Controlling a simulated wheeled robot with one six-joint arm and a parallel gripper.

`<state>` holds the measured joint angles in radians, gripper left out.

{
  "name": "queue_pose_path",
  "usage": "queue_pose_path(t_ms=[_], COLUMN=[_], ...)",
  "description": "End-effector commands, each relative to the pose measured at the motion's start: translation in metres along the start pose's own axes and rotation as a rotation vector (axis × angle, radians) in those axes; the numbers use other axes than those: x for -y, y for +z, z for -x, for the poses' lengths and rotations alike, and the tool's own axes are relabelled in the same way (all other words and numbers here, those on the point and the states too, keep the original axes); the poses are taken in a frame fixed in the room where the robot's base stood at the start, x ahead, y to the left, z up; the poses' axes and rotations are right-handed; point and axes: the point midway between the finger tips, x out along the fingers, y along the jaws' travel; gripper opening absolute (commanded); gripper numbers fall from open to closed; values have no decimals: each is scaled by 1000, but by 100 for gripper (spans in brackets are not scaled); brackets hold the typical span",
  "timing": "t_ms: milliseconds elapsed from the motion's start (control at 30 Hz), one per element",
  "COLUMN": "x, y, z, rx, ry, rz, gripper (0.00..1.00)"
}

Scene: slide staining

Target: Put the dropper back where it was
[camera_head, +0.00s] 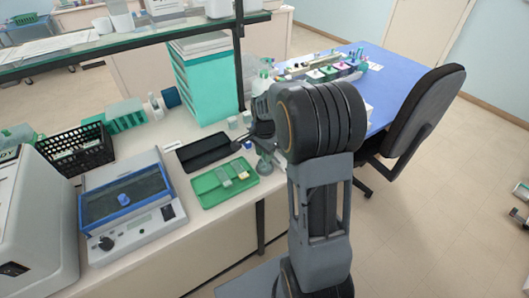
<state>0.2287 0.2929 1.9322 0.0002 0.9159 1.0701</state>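My gripper (257,132) is above the right end of the bench, partly hidden by my own arm. It is too small and dark to tell whether its fingers are open or shut, or whether they hold anything. A small glass bottle (265,165) stands on the bench just below the gripper, at the right edge of the green tray. I cannot make out the dropper clearly in this view.
A green tray (203,188) with small grey and yellowish pieces lies in front of a black tray (203,155). A blue-topped device (125,200) and a black basket (78,150) are on the left. Teal drawers (203,85) and a shelf post (239,60) stand behind.

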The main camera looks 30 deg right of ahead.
Motion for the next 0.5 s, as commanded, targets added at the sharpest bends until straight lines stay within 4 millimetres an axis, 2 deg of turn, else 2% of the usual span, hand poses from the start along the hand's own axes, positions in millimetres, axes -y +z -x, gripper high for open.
queue_pose_path(t_ms=[33,200,400,500], x=[0,0,0,0], y=[0,0,0,0], z=[0,0,1,7], rx=[0,0,0,0], ry=[1,1,1,0], rz=[0,0,0,0], gripper=[33,47,47,47])
